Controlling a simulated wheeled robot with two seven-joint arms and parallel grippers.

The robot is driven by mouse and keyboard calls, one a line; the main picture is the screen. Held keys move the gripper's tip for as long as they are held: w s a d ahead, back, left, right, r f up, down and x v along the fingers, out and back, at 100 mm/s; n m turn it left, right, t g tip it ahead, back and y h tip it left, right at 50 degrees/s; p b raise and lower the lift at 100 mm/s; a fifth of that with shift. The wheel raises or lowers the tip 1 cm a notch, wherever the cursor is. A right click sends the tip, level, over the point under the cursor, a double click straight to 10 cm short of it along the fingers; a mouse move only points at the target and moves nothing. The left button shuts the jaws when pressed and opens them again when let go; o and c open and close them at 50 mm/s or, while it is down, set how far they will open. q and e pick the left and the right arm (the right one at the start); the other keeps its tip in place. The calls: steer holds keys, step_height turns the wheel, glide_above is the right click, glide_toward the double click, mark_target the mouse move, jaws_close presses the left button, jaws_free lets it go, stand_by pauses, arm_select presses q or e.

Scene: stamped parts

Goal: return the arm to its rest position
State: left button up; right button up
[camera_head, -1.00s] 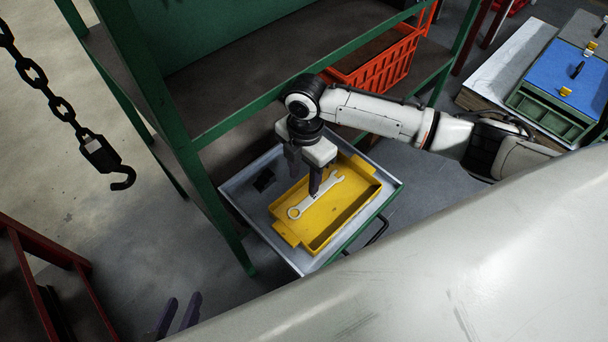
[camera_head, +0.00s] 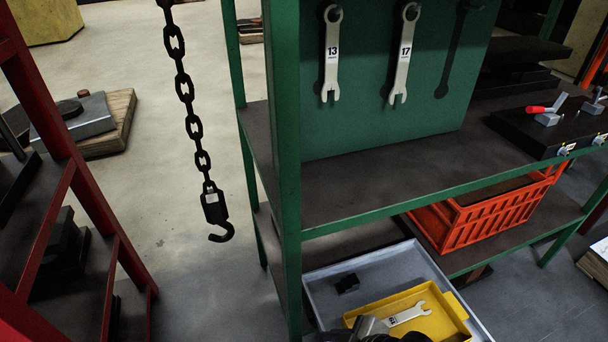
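Neither gripper's fingers show in the camera_head view. A grey and black piece, which may be part of one of my arms, cuts into the bottom edge in front of the yellow tray; I cannot tell which arm. A light metal wrench (camera_head: 408,314) with a small label lies in the yellow tray (camera_head: 448,308), its near end partly hidden by that piece. The yellow tray sits in a grey drawer (camera_head: 420,262), cut off by the bottom edge. A small black object (camera_head: 347,283) lies in the drawer beside the tray.
Wrenches marked 13 (camera_head: 331,60) and 17 (camera_head: 404,55) hang on the green board (camera_head: 375,125), beside a dark wrench outline. A chain with a hook (camera_head: 217,215) hangs left of the green rack post (camera_head: 285,150). An orange crate (camera_head: 480,222) stands on the lower shelf. A red rack (camera_head: 75,190) is at left.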

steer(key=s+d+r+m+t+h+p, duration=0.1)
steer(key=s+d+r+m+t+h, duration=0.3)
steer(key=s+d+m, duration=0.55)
arm_select(q)
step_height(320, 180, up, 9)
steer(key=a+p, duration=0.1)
steer(key=p, duration=1.2)
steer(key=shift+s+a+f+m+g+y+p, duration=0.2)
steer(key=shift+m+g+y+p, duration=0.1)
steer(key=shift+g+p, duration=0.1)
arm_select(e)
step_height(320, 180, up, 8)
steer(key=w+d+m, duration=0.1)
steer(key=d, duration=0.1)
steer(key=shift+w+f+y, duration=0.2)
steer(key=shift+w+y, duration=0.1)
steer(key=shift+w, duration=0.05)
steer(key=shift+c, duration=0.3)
